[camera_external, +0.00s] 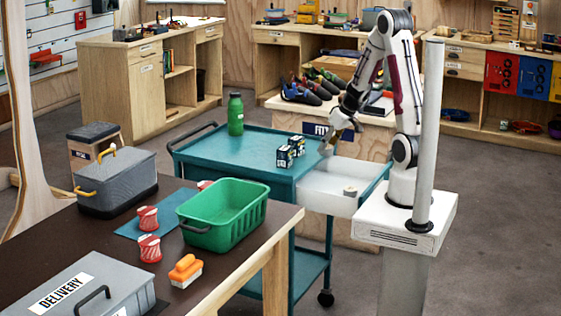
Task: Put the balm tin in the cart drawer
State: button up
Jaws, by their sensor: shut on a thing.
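My gripper (327,148) points down by the right edge of the teal cart (222,148), above the inner end of the open drawer. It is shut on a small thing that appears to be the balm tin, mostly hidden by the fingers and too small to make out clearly. The cart drawer (322,190) is pulled out to the right, with pale inner walls. A small round pale item (350,190) sits in the drawer near its front corner; I cannot tell exactly what it is.
Two small dark boxes (290,152) stand on the cart top just left of my gripper. A green bottle (235,114) stands farther back. A dark table in front holds a green basket (226,228).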

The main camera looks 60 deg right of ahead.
jog(key=s+d+f, duration=0.4)
jog(key=s+d, duration=0.1)
jog(key=d, duration=0.3)
jog(key=n+y, duration=0.5)
jog(key=n, duration=0.5)
send_over(363, 186)
jog(key=shift+f, duration=0.9)
jog(key=shift+f, duration=0.15)
jog(key=shift+f, duration=3)
jog(key=shift+f, duration=0.1)
jog(key=shift+f, duration=1.75)
